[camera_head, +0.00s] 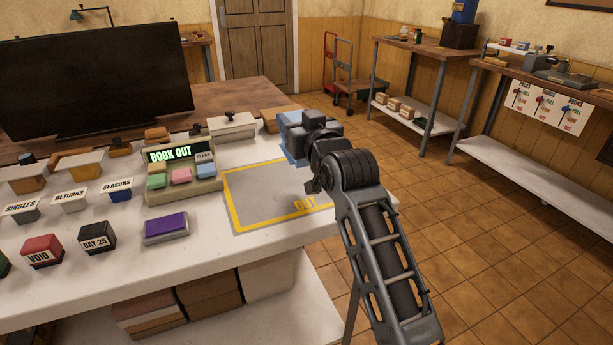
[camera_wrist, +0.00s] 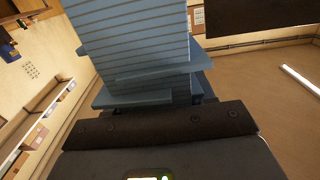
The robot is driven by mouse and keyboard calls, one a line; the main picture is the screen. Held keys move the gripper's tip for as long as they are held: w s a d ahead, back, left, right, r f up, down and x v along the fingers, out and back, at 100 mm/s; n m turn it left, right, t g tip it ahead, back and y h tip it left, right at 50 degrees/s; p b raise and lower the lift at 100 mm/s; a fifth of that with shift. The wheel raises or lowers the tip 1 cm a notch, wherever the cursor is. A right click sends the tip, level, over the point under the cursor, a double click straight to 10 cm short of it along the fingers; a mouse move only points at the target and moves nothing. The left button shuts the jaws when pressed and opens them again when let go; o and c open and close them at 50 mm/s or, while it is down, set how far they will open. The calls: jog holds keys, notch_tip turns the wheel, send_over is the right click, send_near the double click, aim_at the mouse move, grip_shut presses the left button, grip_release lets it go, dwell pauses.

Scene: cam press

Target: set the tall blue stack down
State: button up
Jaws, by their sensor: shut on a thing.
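The tall blue stack (camera_wrist: 130,40) fills the upper middle of the wrist view, with thin dark lines across its side and flat blue pieces jutting out near the gripper. In the head view only parts of the blue stack (camera_head: 291,148) show, behind my gripper (camera_head: 312,140). My gripper is shut on the stack near the far right corner of the yellow-outlined OUT area (camera_head: 262,204). The arm hides the area's right end. I cannot tell whether the stack's bottom touches the counter.
The white counter (camera_head: 215,262) carries a BOOK OUT console (camera_head: 180,176), a purple-topped block (camera_head: 166,226) and several labelled blocks on the left. A white box with a black knob (camera_head: 233,126) stands behind the area. The visible OUT area is bare. Open tiled floor lies right.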

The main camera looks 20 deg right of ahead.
jog(key=shift+s+a+f+p, duration=0.2)
jog(key=shift+s+f+p, duration=0.1)
jog(key=shift+s+f, duration=1.65)
jog(key=shift+s+a+f+p, duration=0.25)
jog(key=shift+s+f, duration=1.4)
jog(key=shift+f, duration=0.5)
jog(key=shift+f, duration=0.1)
jog(key=o, duration=1.2)
jog(key=shift+o, duration=0.2)
jog(key=s+b, duration=0.1)
jog(key=s, duration=1.1)
